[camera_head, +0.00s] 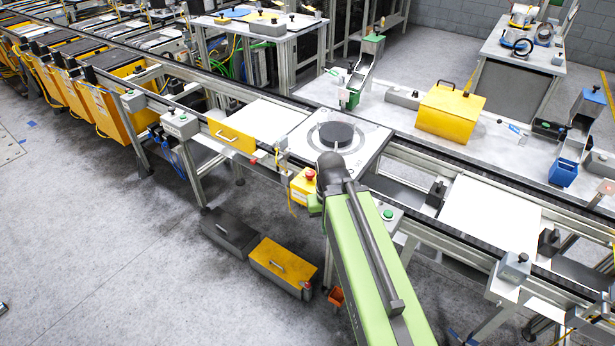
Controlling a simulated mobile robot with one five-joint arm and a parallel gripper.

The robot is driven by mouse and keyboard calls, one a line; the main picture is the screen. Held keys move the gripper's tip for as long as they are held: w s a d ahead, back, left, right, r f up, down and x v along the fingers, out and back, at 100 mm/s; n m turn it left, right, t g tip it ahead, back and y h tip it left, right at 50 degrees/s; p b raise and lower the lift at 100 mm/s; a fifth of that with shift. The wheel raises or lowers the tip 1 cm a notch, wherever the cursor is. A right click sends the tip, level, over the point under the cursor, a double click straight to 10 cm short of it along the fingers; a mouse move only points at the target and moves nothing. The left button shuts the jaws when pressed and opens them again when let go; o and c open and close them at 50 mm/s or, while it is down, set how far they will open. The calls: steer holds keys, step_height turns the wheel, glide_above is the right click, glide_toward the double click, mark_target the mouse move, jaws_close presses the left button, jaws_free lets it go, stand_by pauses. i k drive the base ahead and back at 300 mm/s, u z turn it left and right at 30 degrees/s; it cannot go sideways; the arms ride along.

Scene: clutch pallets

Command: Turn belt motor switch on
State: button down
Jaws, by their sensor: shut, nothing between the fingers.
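I cannot tell for sure which control is the belt motor switch. A grey control box (180,123) with small knobs is fixed to the front rail of the conveyor, left of centre. A yellow box with a red push button (309,174) is on the front rail near the middle, just left of my arm. A grey box with a green button (388,214) is just right of my arm. My green arm reaches up from the bottom to a dark joint at the conveyor's front edge.
The conveyor (420,160) runs from upper left to lower right. A white plate with a dark disc (336,133) sits on it beyond my arm. A grey case (230,232) and a yellow case (282,266) lie on the floor below. The floor at left is clear.

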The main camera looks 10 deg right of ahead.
mark_target(309, 174)
steer(key=i, duration=0.7)
steer(key=u, duration=0.1)
steer(key=k, duration=0.6)
steer(key=z, duration=1.45)
steer(key=k, duration=0.9)
steer(key=u, duration=1)
steer(key=i, duration=1)
steer(key=u, duration=0.05)
